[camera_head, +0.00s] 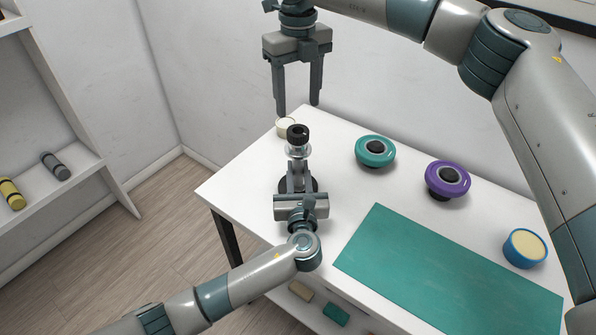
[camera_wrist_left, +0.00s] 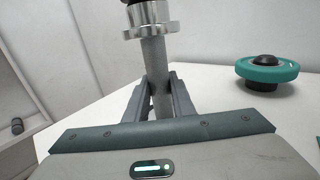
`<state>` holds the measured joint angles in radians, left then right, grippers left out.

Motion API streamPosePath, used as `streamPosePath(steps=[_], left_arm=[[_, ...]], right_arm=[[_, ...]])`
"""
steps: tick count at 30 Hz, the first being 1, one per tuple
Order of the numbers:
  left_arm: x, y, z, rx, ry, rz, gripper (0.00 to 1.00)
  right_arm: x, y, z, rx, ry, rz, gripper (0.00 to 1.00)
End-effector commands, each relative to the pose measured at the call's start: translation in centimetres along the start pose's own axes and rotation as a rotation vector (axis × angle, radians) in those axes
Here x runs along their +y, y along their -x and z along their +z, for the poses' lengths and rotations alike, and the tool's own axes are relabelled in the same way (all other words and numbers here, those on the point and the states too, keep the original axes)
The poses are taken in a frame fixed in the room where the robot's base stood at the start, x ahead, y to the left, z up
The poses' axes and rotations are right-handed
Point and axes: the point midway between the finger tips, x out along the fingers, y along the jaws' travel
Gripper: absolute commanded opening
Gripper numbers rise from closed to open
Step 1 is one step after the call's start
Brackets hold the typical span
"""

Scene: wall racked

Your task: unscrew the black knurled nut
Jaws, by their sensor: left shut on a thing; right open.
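The black knurled nut (camera_head: 297,132) sits at the top of an upright grey rod (camera_wrist_left: 158,70), above a shiny silver collar (camera_head: 298,151). In the left wrist view only a sliver of black shows above the collar (camera_wrist_left: 150,31). My left gripper (camera_head: 297,166) is shut on the rod below the collar; the fingers lie on both sides of it in the left wrist view (camera_wrist_left: 158,95). A dark round base (camera_head: 283,186) shows partly behind the left gripper. My right gripper (camera_head: 298,108) points down, open and empty, above and behind the nut.
A green mat (camera_head: 450,275) lies in front. A wall rack (camera_head: 85,172) at left holds cylinders.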

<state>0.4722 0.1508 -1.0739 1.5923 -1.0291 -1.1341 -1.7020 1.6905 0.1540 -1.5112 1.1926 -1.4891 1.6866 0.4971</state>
Motion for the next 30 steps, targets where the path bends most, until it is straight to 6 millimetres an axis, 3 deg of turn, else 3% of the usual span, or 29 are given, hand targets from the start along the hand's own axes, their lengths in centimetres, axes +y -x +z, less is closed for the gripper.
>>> streamPosePath(steps=[8,14,30], left_arm=[[0.00,0.03,-0.04,0.000,0.000,0.000,0.00],[0.00,0.03,-0.05,0.000,-0.001,0.000,0.00],[0.01,0.04,-0.07,0.001,-0.001,0.000,0.00]], right_arm=[[0.01,-0.01,0.00,0.000,-0.060,0.000,0.56],[0.02,-0.03,0.00,0.000,-0.231,0.000,0.56],[0.04,0.00,0.00,0.000,-1.010,0.000,0.56]])
